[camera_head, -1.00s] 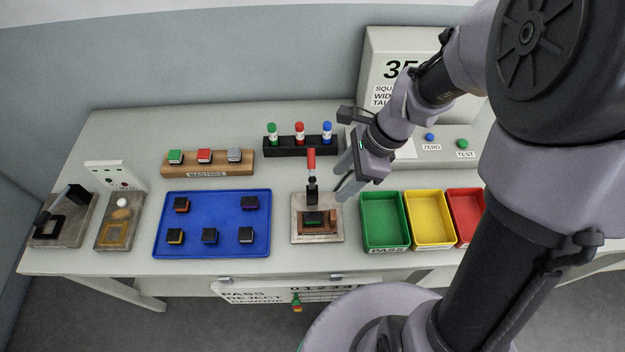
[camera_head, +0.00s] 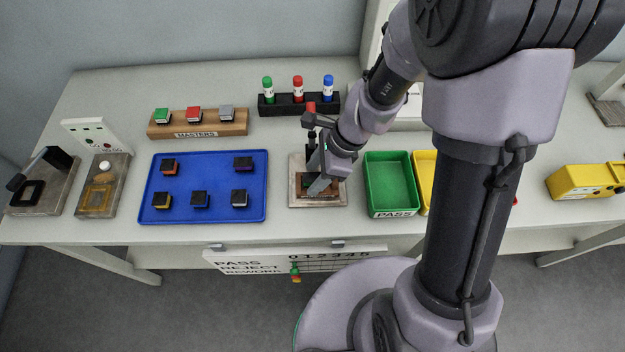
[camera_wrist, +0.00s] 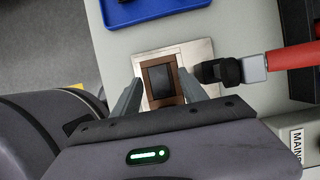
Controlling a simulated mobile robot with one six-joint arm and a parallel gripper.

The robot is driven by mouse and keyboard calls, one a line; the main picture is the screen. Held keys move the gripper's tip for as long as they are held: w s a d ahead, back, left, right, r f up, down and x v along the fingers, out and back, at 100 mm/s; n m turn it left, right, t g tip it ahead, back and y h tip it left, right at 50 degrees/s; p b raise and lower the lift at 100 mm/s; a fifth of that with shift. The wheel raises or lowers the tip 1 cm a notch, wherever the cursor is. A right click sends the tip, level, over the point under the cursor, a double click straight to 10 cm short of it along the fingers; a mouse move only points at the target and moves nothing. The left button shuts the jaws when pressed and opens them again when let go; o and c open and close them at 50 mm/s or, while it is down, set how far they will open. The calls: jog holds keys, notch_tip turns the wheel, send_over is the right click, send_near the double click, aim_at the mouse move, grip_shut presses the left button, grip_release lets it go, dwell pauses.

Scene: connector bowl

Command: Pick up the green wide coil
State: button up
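A dark-topped block (camera_wrist: 160,83) sits in a brown holder (camera_wrist: 181,84) on the clamp fixture's pale plate (camera_head: 299,165). Its top looks black in the wrist view, and my gripper mostly hides it in the head view. My gripper (camera_wrist: 160,90) is over the fixture, pointing down, with its fingers apart on either side of the holder and block. I cannot tell whether they touch. In the head view my gripper (camera_head: 318,186) covers much of the fixture. A green-topped block (camera_head: 162,115) stands on the wooden MASTERS rack (camera_head: 198,130).
The fixture's red-handled clamp (camera_wrist: 290,60) is close beside my gripper. A blue tray (camera_head: 180,212) with several dark-topped blocks lies left. A green PASS bin (camera_head: 390,185) and yellow bin (camera_head: 424,170) stand right. A black rack (camera_head: 298,104) with coloured-cap bottles stands behind.

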grip_shut()
